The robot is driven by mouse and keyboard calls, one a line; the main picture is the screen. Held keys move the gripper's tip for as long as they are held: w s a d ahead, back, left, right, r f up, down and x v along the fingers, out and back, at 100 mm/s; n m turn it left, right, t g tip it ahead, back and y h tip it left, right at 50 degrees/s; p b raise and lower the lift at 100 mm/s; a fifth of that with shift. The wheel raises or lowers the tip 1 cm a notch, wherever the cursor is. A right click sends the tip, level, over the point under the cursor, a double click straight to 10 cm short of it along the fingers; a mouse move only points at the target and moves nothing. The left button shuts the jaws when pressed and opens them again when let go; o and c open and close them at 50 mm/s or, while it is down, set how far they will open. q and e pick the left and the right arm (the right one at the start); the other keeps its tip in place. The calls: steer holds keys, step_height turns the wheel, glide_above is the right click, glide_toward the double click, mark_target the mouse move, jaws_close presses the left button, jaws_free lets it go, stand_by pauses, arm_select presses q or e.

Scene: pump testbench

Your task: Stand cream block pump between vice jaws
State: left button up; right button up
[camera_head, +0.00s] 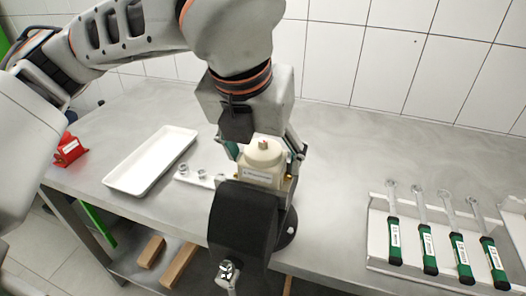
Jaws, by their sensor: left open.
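The cream block pump (262,163) stands upright, with a round top, a small knob and a label on its front. Its lower part is hidden behind the front of the black vice (240,220), so I cannot see its seat between the jaws. The vice is at the table's front edge, with its screw handle towards me. My left gripper (266,150) reaches down from above, open, with one finger on each side of the pump's upper part. I cannot tell if the fingers touch it. My right gripper is not in view.
A white tray (152,162) lies to the left, with a white strip holding small metal parts (201,177) beside the vice. A red item (69,149) stands at the far left. A rack (378,225) with several green-handled wrenches (428,249) is at right. The table between is clear.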

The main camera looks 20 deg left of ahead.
arm_select(q)
steer(key=v, duration=1.2)
